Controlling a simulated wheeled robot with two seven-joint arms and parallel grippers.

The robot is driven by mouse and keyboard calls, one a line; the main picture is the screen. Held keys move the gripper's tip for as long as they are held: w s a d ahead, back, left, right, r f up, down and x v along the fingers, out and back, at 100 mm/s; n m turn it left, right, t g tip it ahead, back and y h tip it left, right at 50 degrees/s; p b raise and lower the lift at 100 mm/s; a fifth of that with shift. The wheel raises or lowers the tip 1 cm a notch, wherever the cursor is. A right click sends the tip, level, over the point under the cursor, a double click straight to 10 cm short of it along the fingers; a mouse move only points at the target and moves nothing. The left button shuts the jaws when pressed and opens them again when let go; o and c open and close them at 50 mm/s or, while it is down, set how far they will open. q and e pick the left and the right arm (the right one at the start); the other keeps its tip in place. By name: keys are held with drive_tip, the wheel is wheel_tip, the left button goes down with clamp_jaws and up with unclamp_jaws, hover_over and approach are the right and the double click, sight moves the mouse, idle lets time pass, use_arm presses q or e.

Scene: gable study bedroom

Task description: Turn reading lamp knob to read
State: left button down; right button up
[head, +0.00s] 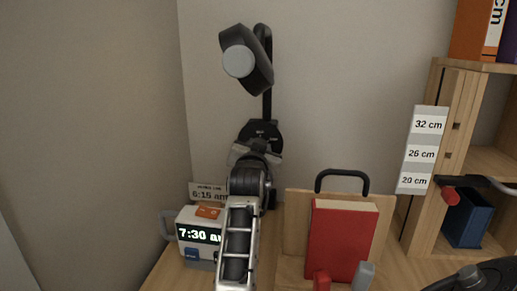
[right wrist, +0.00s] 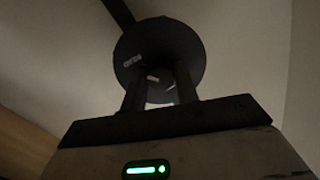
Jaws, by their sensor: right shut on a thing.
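The reading lamp (head: 262,80) stands by the back wall, a dark lamp with a tilted head and a pale round face that looks unlit. Its round dark dial plate (head: 262,129) sits low on the post, and also shows in the right wrist view (right wrist: 160,45) with small pale labels too blurred to read. My right gripper (head: 256,152) reaches up to the plate from the front. In the right wrist view its two fingers (right wrist: 160,95) are shut on the knob at the plate's lower middle. The fingers mostly hide the knob, so its setting cannot be told. My left gripper is not in view.
A clock (head: 200,238) reading 7:30 stands left of my right arm, with a 6:15 am card (head: 209,193) behind it. A red book (head: 340,240) on a wooden stand is to the right. A wooden shelf (head: 420,232) with height labels (head: 423,150) stands further right.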

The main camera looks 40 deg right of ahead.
drive_tip(key=o, duration=1)
